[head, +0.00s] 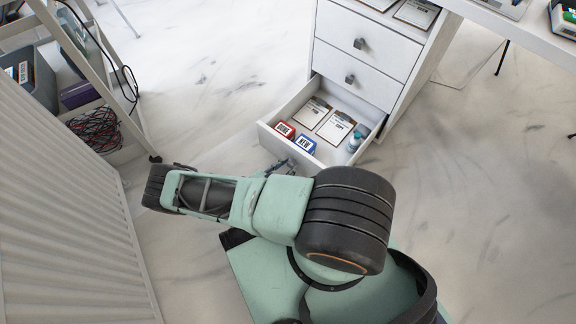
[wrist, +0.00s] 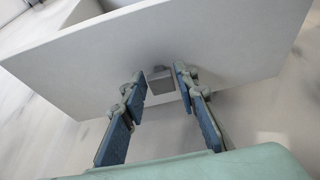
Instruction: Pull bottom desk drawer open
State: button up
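The bottom desk drawer (head: 336,162) is pulled out from the white desk pedestal, its inside showing in the head view. In the wrist view its white front panel (wrist: 225,50) fills the upper part, with a small grey square knob (wrist: 159,82) on it. My gripper (wrist: 158,80) is open, its two blue-grey fingers on either side of the knob, with narrow gaps seen beside it. In the head view my gripper (head: 281,166) is partly hidden behind my arm, close to the drawer front. The knob is hidden there.
The drawer holds clipboards (head: 335,127), a red box (head: 284,130), a blue box (head: 305,144) and a small bottle (head: 355,141). Two upper drawers (head: 355,58) are shut. A shelf with bins and cables (head: 96,129) stands at left beside a ribbed white panel (head: 70,215). Floor at right is clear.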

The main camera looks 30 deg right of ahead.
jog(key=shift+o, duration=1)
notch_tip(320, 180, up, 10)
dwell(0.4)
